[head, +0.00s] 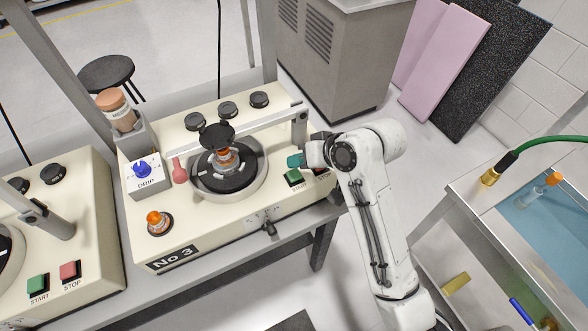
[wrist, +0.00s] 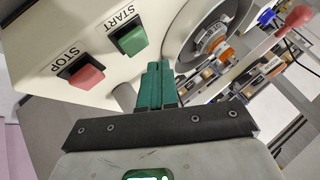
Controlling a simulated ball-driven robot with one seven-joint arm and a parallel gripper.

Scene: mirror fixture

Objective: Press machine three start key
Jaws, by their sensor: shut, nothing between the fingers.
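Machine No 3 (head: 200,250) is a cream box with a black "No 3" label on its front. Its green start key (head: 294,177), marked START, is near the front right corner and also shows at the upper left in the wrist view (wrist: 131,40). The red stop key (wrist: 84,77) is beside it, largely covered by my arm in the head view. My gripper (head: 294,160) has teal fingers, shut and empty. In the wrist view its fingertips (wrist: 157,68) point toward the panel, just right of and below the green key. They appear apart from it.
A round plate with a black disc (head: 225,180) and an overhead arm (head: 260,122) stand left of my gripper. Another machine with START and STOP keys (head: 38,284) is at far left. A sink bench with a green hose (head: 550,138) is at right. A grey cabinet (head: 330,50) stands behind.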

